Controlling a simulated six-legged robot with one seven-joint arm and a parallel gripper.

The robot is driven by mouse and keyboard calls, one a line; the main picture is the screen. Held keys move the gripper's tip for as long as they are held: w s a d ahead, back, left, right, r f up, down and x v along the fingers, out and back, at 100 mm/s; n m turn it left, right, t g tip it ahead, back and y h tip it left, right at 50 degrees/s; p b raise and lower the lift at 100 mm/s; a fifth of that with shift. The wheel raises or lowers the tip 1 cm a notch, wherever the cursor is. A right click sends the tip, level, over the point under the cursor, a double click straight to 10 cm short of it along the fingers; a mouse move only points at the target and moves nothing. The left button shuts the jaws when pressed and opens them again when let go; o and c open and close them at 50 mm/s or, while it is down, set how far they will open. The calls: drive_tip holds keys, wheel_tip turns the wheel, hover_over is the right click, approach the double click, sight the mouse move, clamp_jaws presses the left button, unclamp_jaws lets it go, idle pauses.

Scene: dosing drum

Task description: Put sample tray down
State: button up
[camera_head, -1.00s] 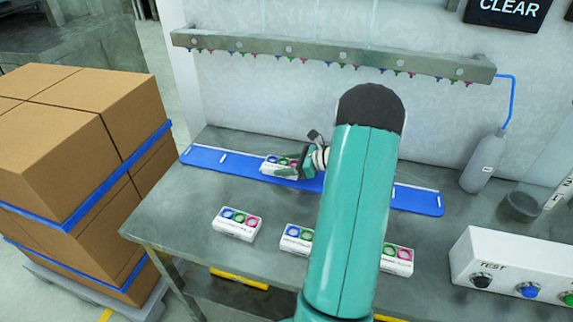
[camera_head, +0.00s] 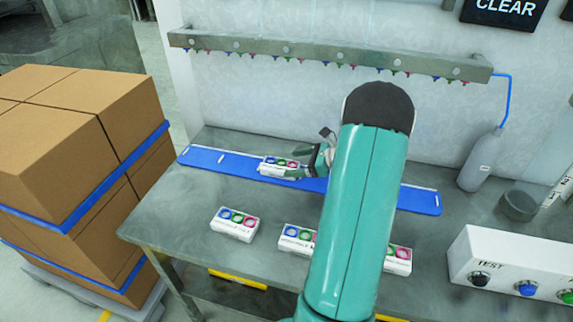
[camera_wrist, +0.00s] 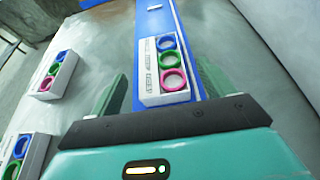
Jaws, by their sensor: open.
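A white sample tray (camera_head: 277,167) with blue, green and pink rings lies on the blue strip (camera_head: 225,161) on the bench. In the wrist view the tray (camera_wrist: 147,75) sits flat on the blue strip (camera_wrist: 154,22), its pink-ring end closest to me. My gripper (camera_head: 300,167) is open at the tray's right end. In the wrist view its fingers (camera_wrist: 160,88) stand on both sides of the tray's near part, with gaps to it. My arm hides the middle of the strip.
Other trays stand along the bench front: a left one (camera_head: 235,224), a middle one (camera_head: 297,240) and a right one (camera_head: 398,261), partly behind my arm. A nozzle bar (camera_head: 330,54) hangs above. A button box (camera_head: 515,270) and bottle (camera_head: 481,162) are at right.

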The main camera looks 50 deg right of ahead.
drive_tip(key=v, duration=0.7)
drive_tip(key=shift+s+d+r, duration=0.1)
drive_tip(key=shift+s+r, duration=0.05)
drive_tip(key=shift+s, duration=0.05)
drive_tip(key=w+a+r+n+g, duration=0.2)
drive_tip(key=a+r+n+g, duration=0.15)
drive_tip(key=a, duration=0.55)
drive_tip(key=w+a+r+n+g, duration=0.1)
drive_tip(key=a+r+n+g, duration=0.15)
drive_tip(key=a+n, duration=0.4)
drive_tip(key=w+a+r+n+g, duration=0.2)
drive_tip(key=a+r+n, duration=0.15)
drive_tip(key=a, duration=0.65)
drive_tip(key=s+a+r+n+h, duration=0.3)
drive_tip(key=s+a+n, duration=0.3)
drive_tip(key=a+n, duration=0.2)
drive_tip(key=s+a+r+n+t+h, duration=0.1)
drive_tip(key=s+a+r+n+h, duration=0.2)
drive_tip(key=s+a+n, duration=0.3)
drive_tip(key=a+n, duration=0.3)
drive_tip(key=a, duration=0.1)
drive_tip(key=shift+r, duration=0.35)
